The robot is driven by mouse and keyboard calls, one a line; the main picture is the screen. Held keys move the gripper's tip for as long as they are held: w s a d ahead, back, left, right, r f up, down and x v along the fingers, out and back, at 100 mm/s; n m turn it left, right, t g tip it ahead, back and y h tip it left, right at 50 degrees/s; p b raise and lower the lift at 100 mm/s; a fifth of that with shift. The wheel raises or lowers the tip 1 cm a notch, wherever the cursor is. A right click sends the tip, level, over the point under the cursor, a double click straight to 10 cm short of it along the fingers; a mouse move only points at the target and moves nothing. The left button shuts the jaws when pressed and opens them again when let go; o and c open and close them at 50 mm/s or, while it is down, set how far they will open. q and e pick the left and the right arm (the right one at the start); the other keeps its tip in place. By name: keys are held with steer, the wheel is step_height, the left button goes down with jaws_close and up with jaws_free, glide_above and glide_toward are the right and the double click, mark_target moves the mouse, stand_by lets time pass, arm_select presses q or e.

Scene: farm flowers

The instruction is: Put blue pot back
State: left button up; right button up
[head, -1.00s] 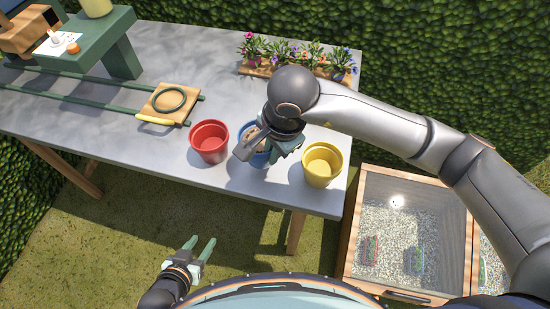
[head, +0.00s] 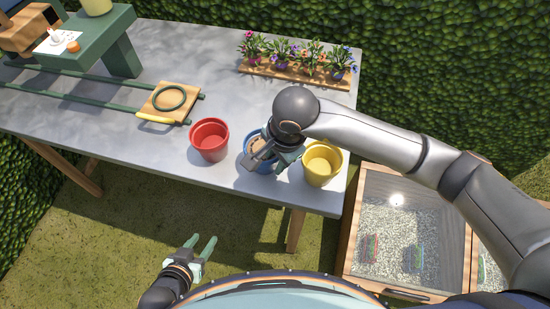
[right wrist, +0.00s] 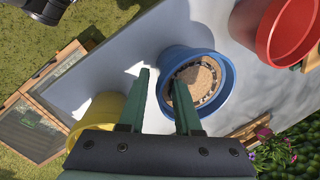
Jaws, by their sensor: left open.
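The blue pot (head: 251,162), with brown soil-like filling, stands upright on the grey table between the red and yellow pots. My right gripper (head: 262,153) is above its right side and partly covers it. In the right wrist view, the blue pot (right wrist: 222,87) shows beyond the open fingers (right wrist: 162,82). One finger overlaps the pot's opening and the other is outside the rim; I cannot tell whether either touches it. My left gripper (head: 199,250) is open and empty, low in front of the table.
The red pot (head: 209,140) is left of the blue pot, and the yellow pot (head: 322,165) is close on its right. A wooden flower tray (head: 285,74) lies at the back. A wooden board (head: 169,102) sits on green rails at left. A glass-topped box (head: 408,225) stands right.

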steer(key=shift+r, duration=0.5)
steer(key=v, duration=1.1)
steer(key=shift+r, duration=0.2)
steer(key=shift+s, duration=0.1)
